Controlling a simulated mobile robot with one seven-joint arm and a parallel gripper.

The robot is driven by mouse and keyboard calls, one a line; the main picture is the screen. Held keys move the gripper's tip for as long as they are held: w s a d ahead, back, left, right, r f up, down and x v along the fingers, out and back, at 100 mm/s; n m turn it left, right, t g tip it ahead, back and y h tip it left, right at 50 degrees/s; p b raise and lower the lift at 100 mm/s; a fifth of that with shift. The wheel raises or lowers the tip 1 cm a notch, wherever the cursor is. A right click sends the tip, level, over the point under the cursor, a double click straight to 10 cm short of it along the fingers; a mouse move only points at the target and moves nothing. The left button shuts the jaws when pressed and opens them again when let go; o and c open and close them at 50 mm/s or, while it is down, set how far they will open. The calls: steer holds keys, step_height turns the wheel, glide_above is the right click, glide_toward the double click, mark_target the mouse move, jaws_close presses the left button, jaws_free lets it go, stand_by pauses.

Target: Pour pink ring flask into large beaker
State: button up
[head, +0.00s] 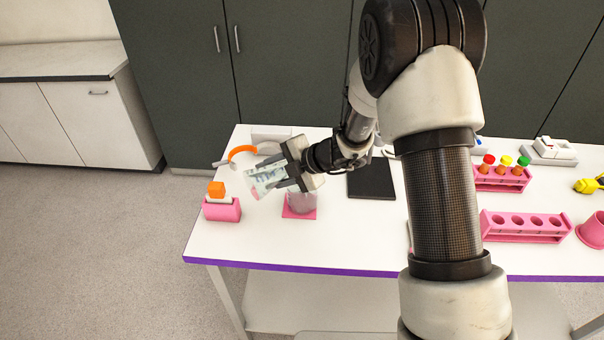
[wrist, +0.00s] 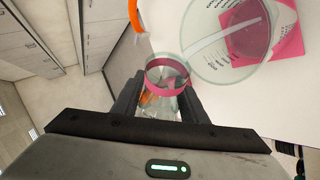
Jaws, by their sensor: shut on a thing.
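The pink ring flask (head: 264,181) is clear glass with printed markings and is held tilted above the table, left of the large beaker. Its pink ring (wrist: 166,88) and round mouth show between the fingers in the wrist view. My gripper (head: 283,173) is shut on the flask; in the wrist view its dark fingers (wrist: 160,97) stand on both sides of the glass. The large beaker (head: 302,201) is clear and stands upright on a pink mat (head: 299,214), partly hidden below my gripper. The beaker (wrist: 215,62) also shows just right of the flask mouth in the wrist view.
A pink holder with an orange-topped item (head: 222,208) stands at the front left. An orange curved item (head: 241,151) lies behind the flask. A black pad (head: 371,184) lies right of the beaker. Pink racks (head: 524,226) and a pink cup (head: 592,231) stand at the right.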

steer(key=shift+f+m+g+y+p, duration=0.15)
steer(key=shift+m+g+y+p, duration=0.2)
steer(key=shift+p, duration=0.4)
stand_by(1.9)
